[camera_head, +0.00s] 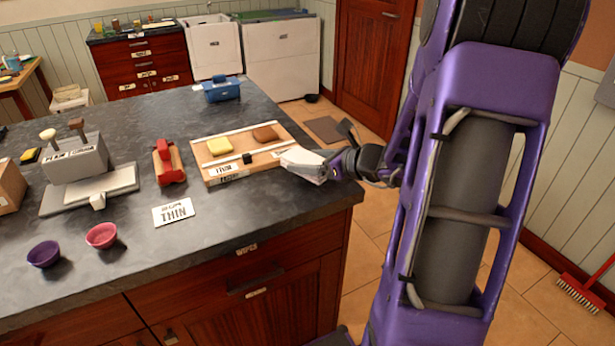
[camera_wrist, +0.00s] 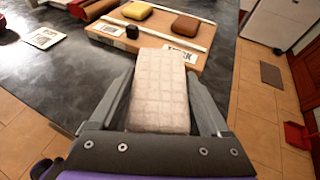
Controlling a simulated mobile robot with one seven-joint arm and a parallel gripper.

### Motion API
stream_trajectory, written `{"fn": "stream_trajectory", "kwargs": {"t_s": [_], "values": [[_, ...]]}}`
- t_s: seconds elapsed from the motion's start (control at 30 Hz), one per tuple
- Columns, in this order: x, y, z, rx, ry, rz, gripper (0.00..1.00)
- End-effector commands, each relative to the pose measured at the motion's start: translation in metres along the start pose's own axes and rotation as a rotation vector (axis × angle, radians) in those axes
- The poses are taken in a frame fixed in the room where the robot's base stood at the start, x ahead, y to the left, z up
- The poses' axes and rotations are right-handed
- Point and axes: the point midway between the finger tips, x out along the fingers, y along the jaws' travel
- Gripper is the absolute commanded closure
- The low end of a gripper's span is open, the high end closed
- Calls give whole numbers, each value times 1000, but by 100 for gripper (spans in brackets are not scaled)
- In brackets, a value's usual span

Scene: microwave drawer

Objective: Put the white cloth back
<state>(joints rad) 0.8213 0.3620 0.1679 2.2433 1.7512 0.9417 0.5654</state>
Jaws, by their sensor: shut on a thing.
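The white cloth (camera_wrist: 160,92) is a folded, quilted block held between the two fingers of my gripper (camera_wrist: 162,85). In the head view the white cloth (camera_head: 304,164) is over the right edge of the dark counter, beside the wooden tray (camera_head: 213,182). My gripper (camera_head: 325,163) is shut on it. The tray holds a yellow cloth (camera_head: 219,146) and a brown cloth (camera_head: 265,134), with a small black block (camera_head: 247,158) near its middle. White strips cross the tray, and labels show on its front. The cloth hides part of the tray's near right end.
A red tool (camera_head: 165,162) stands left of the tray, with a printed card (camera_head: 173,212) in front. A blue caddy (camera_head: 221,90) stands at the back. Purple (camera_head: 43,254) and pink (camera_head: 101,236) bowls are at the front left.

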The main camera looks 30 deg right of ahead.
Motion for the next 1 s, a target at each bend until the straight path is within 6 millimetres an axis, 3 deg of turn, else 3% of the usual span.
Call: {"fn": "stream_trajectory", "kwargs": {"t_s": [0.3, 0.67, 0.7, 0.8, 1.0], "values": [[15, 1, -35, 2, 0, 2, 60], [16, 0, -39, -1, 0, 1, 60], [16, 0, -37, -1, 0, 1, 14], [15, 0, -37, 0, 0, 1, 0], [15, 0, -37, 0, 0, 1, 0]]}}
